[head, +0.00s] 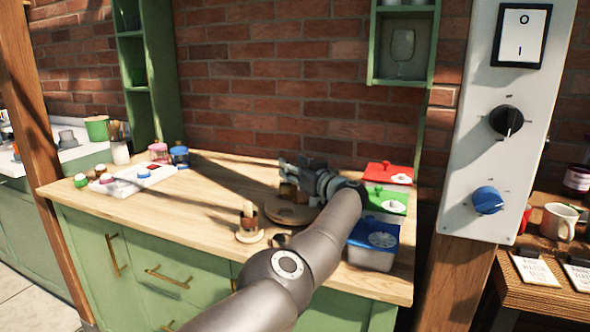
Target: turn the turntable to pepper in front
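The turntable (284,214) is a low round wooden disc on the wooden counter, partly hidden behind my arm. A brown jar (288,193) stands on it, mostly covered by my gripper. I cannot read which item is pepper or which side faces front. My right gripper is not in view.
Red (388,172), green (386,200) and blue (372,246) lidded boxes stand right of the turntable. A white tray (133,178) is at the left. The counter (195,205) between is clear. A switch panel (492,120) stands at the right.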

